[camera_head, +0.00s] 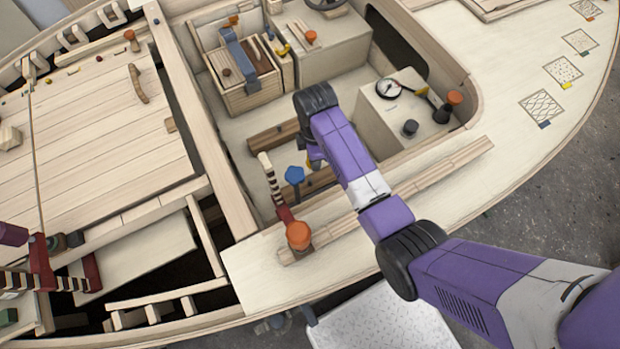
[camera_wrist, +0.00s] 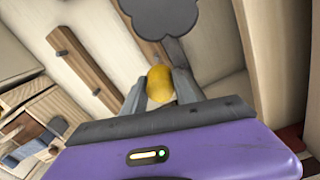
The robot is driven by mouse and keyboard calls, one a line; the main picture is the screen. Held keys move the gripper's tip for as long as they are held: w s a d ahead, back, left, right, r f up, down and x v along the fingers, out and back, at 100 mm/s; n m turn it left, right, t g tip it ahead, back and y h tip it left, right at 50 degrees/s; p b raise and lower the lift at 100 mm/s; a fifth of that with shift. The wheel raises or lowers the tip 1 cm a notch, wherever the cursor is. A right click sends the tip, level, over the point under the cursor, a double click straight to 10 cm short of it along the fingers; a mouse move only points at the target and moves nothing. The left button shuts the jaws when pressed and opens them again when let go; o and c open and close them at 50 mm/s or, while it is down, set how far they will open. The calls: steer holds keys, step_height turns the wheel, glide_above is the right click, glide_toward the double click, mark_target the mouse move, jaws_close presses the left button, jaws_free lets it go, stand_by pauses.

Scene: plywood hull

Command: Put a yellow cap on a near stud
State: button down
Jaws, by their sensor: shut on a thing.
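My gripper (camera_wrist: 161,92) is shut on a yellow cap (camera_wrist: 160,84), held between its two grey fingertips in the wrist view. In the head view, my gripper (camera_head: 312,160) hangs low inside the cockpit well, and only a small bit of yellow shows beside it. In the wrist view a brown wooden strip (camera_wrist: 80,62) with small dark spots lies beyond the fingers to the left.
A blue five-sided knob (camera_head: 294,175) stands close to my gripper. A dark lobed plate (camera_wrist: 160,15) is beyond the fingers in the wrist view. A striped lever (camera_head: 272,185) and an orange knob (camera_head: 298,235) are nearby. A box with a gauge (camera_head: 389,89) stands right.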

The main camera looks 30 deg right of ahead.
steer(key=n+p, duration=0.1)
steer(key=n, duration=0.1)
steer(key=n+p, duration=0.1)
steer(key=n, duration=0.1)
steer(key=w+n+p, duration=0.1)
steer(key=n, duration=0.1)
steer(key=shift+a+r, duration=0.1)
steer(key=shift+r, duration=0.3)
steer(key=n, duration=0.1)
steer(key=n+p, duration=0.1)
steer(key=n, duration=0.1)
steer(key=shift+w+f+n+p, duration=0.15)
steer(key=shift+w+n+p, duration=0.1)
steer(key=shift+n+p, duration=0.15)
steer(key=shift+a+f, duration=0.1)
steer(key=shift+f, duration=0.1)
steer(key=b, duration=0.6)
glide_toward(310, 180)
steer(key=shift+n, duration=0.3)
step_height(310, 180, down, 5)
steer(key=shift+f, duration=0.2)
steer(key=shift+f+b, duration=1.7)
steer(key=shift+f, duration=0.6)
steer(key=shift+f, duration=0.1)
steer(key=c, duration=1)
jaws_free()
steer(key=shift+o, duration=0.2)
